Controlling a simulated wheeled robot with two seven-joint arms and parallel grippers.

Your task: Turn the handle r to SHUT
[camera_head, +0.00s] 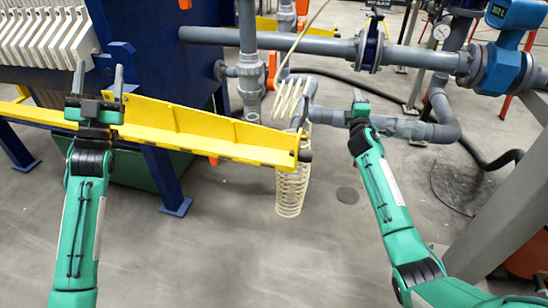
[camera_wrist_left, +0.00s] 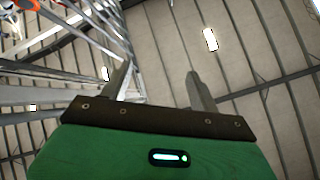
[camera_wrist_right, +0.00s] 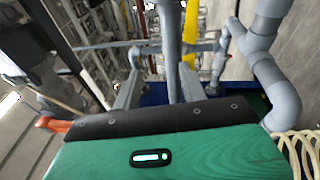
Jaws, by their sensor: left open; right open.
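An orange lever handle (camera_head: 272,70) stands roughly upright beside a grey pipe valve (camera_head: 248,75) at the upper middle of the head view. I see no label or SHUT mark, so I cannot tell whether it is handle r. An orange handle part (camera_wrist_right: 52,124) shows at the left edge of the right wrist view. My left gripper (camera_head: 98,80) is open and empty, raised over the yellow tray's left end. Its fingers (camera_wrist_left: 157,75) point at the ceiling. My right gripper (camera_head: 360,100) is open and empty, right of the orange lever and apart from it; its fingers also show in its wrist view (camera_wrist_right: 162,80).
A yellow tray (camera_head: 205,138) crosses between my left arm and the lever. A cream coiled hose (camera_head: 291,190) hangs below grey pipes. A large grey pipe (camera_head: 420,57) with a blue meter (camera_head: 505,60) runs right. A blue press frame (camera_head: 140,40) stands left. The front floor is clear.

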